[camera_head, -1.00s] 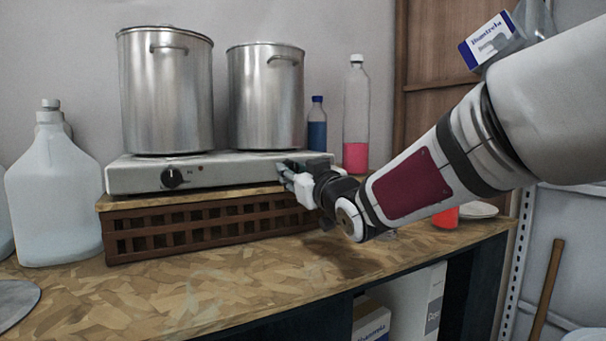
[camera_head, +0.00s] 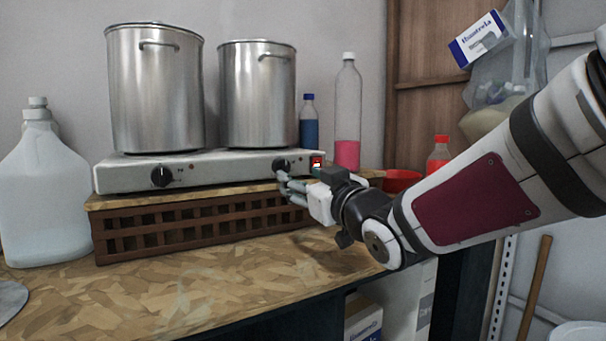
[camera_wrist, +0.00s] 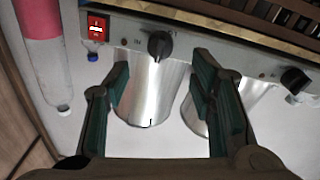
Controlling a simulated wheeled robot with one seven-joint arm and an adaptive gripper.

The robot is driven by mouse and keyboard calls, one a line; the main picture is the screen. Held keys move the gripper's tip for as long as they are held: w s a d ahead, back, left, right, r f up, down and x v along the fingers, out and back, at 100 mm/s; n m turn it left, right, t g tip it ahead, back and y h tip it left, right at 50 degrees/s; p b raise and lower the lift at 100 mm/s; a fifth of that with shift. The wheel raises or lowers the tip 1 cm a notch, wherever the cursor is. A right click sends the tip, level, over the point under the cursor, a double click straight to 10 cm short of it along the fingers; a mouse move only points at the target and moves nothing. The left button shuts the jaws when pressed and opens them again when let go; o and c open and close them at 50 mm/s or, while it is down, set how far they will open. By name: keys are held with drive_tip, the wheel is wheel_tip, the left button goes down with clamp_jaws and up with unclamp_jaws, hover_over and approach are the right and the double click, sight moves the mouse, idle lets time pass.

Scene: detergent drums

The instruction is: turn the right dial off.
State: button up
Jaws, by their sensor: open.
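The right dial (camera_head: 281,165) is a black knob on the front panel of a grey two-burner hot plate (camera_head: 225,170), left of a red switch (camera_head: 317,162). My gripper (camera_head: 284,186) is open, its fingertips just below and in front of this dial. In the wrist view, which is upside down, the right dial (camera_wrist: 160,44) shows between and beyond the green-padded fingers of my gripper (camera_wrist: 160,60), which do not grip it. I cannot tell the dial's exact setting. The left dial (camera_head: 162,176) is black too; it also shows in the wrist view (camera_wrist: 294,80).
Two steel pots (camera_head: 155,90) (camera_head: 257,95) stand on the hot plate, which rests on a brown lattice crate (camera_head: 190,225). Bottles (camera_head: 347,110) stand behind right, with a red bowl (camera_head: 400,181) near my arm. A white jug (camera_head: 45,200) stands left.

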drive_tip(key=shift+v, duration=2.1)
drive_tip(key=s+d+f+m+g+h, duration=0.3)
drive_tip(key=s+d+f+h, duration=0.25)
drive_tip(key=d, duration=0.35)
drive_tip(key=s+d+f+m+g+h, duration=0.3)
drive_tip(key=s+d+f+h, duration=0.1)
drive_tip(key=s+d+f, duration=0.3)
drive_tip(key=s+d+f+m+g, duration=0.1)
drive_tip(key=s+d+f+g, duration=0.15)
drive_tip(key=s, duration=0.65)
drive_tip(key=s+d+f+m+g, duration=0.1)
drive_tip(key=s+f+g, duration=0.25)
drive_tip(key=s, duration=0.45)
drive_tip(key=s+d+f+m+g, duration=0.1)
drive_tip(key=s+d+f+g, duration=0.2)
drive_tip(key=s, duration=0.6)
wheel_tip(320, 180, up, 27)
drive_tip(key=t+p, duration=0.3)
drive_tip(key=p, duration=2.2)
drive_tip(key=shift+a, duration=0.5)
drive_tip(key=shift+r+h, duration=0.1)
drive_tip(key=shift+h, duration=0.15)
